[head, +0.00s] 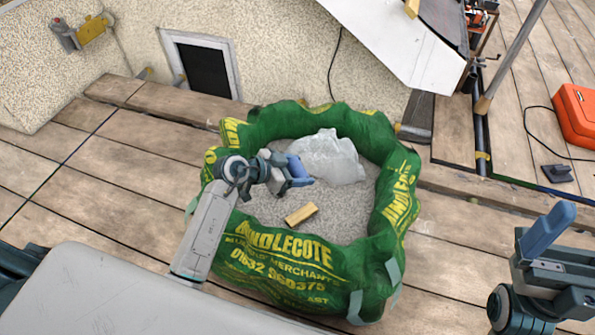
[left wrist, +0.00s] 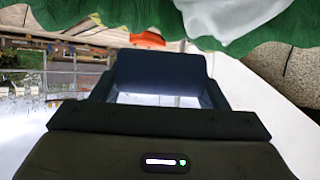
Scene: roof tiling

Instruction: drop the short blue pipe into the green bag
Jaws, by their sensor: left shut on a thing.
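The green bag (head: 378,268), a large open sack with yellow lettering, stands on the deck in the middle of the head view. My left gripper (head: 292,176) is over its opening, shut on the short blue pipe (head: 297,165). Grey gravel, a pale translucent plastic bag (head: 335,158) and a small wooden block (head: 301,214) show inside the green bag. My right gripper (head: 541,262) is at the lower right, with a blue piece upright at its jaws; its jaw state is unclear.
An orange case (head: 577,115) and a dark cable lie on the boards at the right. A metal pole (head: 512,55) stands at the upper right. A rough wall with a small dark window (head: 204,70) is behind the bag.

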